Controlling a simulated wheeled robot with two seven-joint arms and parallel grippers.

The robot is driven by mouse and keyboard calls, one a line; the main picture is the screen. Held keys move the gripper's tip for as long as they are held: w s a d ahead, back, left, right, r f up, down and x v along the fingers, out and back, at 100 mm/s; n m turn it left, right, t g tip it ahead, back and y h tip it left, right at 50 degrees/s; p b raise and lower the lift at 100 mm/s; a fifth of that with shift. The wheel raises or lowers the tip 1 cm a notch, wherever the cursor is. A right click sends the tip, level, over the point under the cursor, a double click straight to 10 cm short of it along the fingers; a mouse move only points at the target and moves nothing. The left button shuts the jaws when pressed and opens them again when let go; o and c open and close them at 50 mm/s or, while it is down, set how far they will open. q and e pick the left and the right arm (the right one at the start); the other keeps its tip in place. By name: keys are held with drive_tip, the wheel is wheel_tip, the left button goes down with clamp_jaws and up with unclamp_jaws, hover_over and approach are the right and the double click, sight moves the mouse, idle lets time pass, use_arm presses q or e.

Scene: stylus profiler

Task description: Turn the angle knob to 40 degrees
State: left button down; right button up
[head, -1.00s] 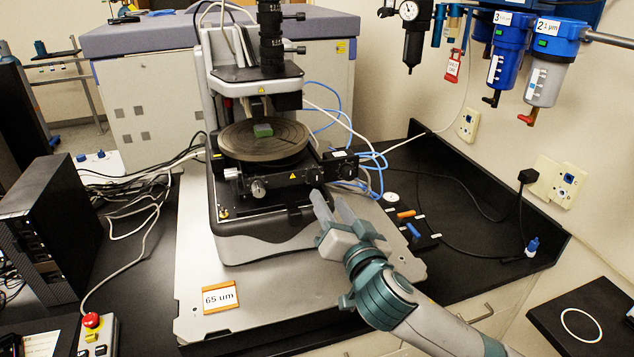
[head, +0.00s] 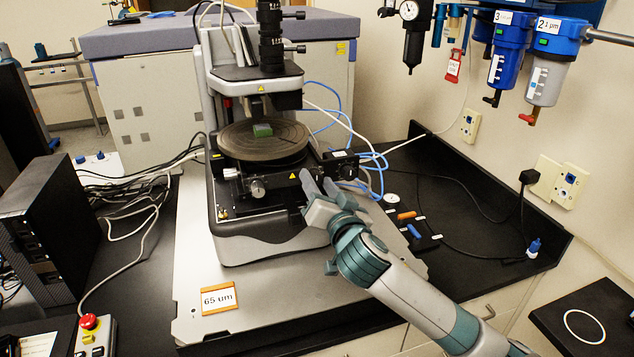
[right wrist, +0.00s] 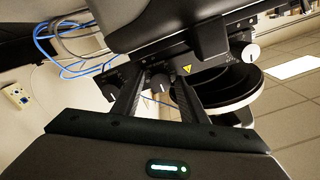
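The stylus profiler's stage (head: 262,140) is a round dark plate with knobs along its front. In the right wrist view a dark knob with a white mark (right wrist: 160,83) shows between my right gripper's fingers; in the head view the gripper hides it. A second dark knob (right wrist: 112,80) is left of the fingers, and a silver knob (right wrist: 250,52) is at the right. The silver knob also shows in the head view (head: 258,188). My right gripper (head: 319,183) is open at the stage front; contact with the knob cannot be told. No angle scale is readable. My left gripper is out of view.
A "65 um" card (head: 218,299) lies on the grey base plate. Orange and blue handled tools (head: 410,225) lie right of the arm. Blue tubes (head: 368,165) run behind the stage's right side. A black computer case (head: 50,230) stands at the left.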

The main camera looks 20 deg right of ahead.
idle(0.5)
clamp_jaws()
drive_tip(key=m, duration=0.5)
drive_tip(key=shift+a+m, duration=0.1)
drive_tip(key=shift+m, duration=0.2)
drive_tip(key=m, duration=0.6)
drive_tip(key=shift+m, duration=0.3)
drive_tip(key=shift+o, duration=0.5)
unclamp_jaws()
drive_tip(key=shift+s, duration=0.1)
drive_tip(key=shift+s+p, duration=0.7)
drive_tip(key=shift+s, duration=0.25)
drive_tip(key=s+p, duration=0.2)
drive_tip(key=s, duration=0.4)
drive_tip(key=shift+d, duration=0.2)
